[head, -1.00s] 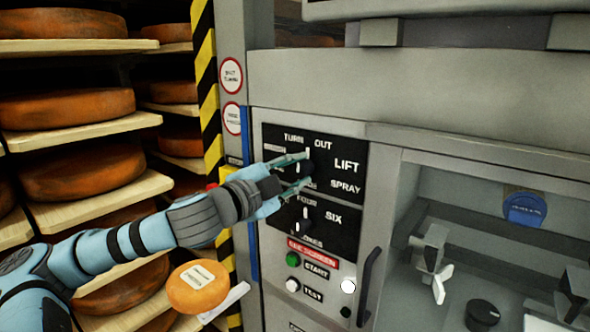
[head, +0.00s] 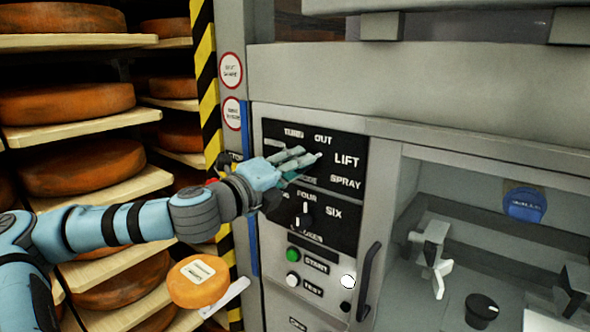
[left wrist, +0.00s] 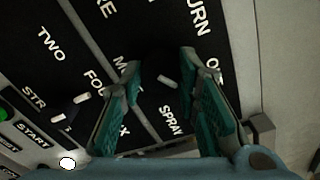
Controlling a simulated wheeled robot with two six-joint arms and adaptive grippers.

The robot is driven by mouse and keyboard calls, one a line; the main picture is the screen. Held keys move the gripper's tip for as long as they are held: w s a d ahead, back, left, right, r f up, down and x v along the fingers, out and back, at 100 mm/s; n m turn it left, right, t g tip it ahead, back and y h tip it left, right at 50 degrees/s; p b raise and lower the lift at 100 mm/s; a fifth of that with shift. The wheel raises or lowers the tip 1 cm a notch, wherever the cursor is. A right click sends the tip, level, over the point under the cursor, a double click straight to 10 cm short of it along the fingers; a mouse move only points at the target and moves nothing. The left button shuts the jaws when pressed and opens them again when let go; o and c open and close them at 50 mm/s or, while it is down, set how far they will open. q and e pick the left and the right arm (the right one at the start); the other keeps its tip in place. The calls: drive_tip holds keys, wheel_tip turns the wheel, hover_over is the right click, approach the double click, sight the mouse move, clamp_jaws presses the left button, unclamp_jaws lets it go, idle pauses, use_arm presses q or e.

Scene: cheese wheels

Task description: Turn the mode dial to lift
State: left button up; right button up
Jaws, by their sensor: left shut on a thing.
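The black mode dial (left wrist: 162,76) sits between my left gripper's two teal fingers in the left wrist view. Its white mark slants down and right there, between the words OUT and SPRAY, toward the right finger. My left gripper (head: 302,163) is shut on the dial, with its fingers on opposite sides. In the head view the gripper hides the dial. The word LIFT (head: 346,160) is readable on the upper black panel, right of the fingertips. In the left wrist view that word is hidden. My right gripper is not in view.
A second dial (head: 305,214) sits just below, near FOUR and SIX. Under it are a green START button (head: 293,255) and a white TEST button (head: 293,281). A dark handle (head: 368,285) stands right of them. Shelves of cheese wheels (head: 70,167) are at left.

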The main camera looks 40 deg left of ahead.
use_arm(q)
drive_tip(key=shift+m, duration=0.8)
drive_tip(key=o, duration=1.1)
drive_tip(key=shift+o, duration=0.2)
